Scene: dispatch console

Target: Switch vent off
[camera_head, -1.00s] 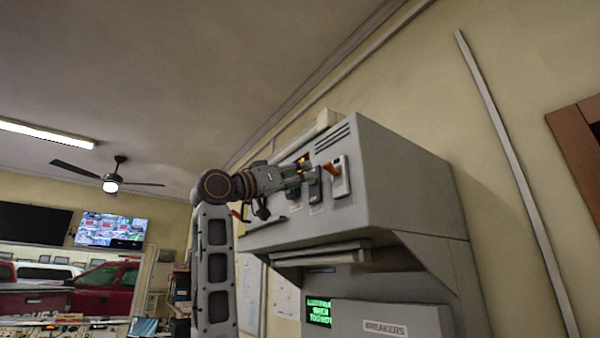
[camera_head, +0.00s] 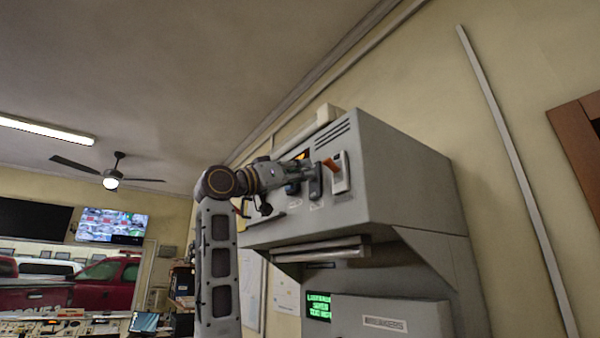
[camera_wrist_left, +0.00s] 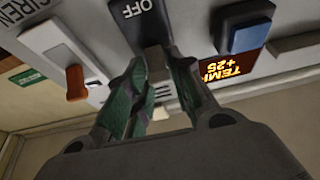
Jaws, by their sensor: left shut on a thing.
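A grey wall console (camera_head: 400,190) carries a row of switches on its front. A dark switch (camera_head: 315,182) sits in that row; in the left wrist view this dark switch reads OFF (camera_wrist_left: 142,18). My left gripper (camera_head: 298,180) reaches it from the left. No vent label is readable. My right gripper is not in view.
A white switch with an orange-tipped lever (camera_wrist_left: 75,82) stands close beside, near a SIREN label. A blue button (camera_wrist_left: 248,38) and a lit TEMP +25 display (camera_wrist_left: 232,66) are on the other side. A ledge (camera_head: 322,250) juts out below the switches.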

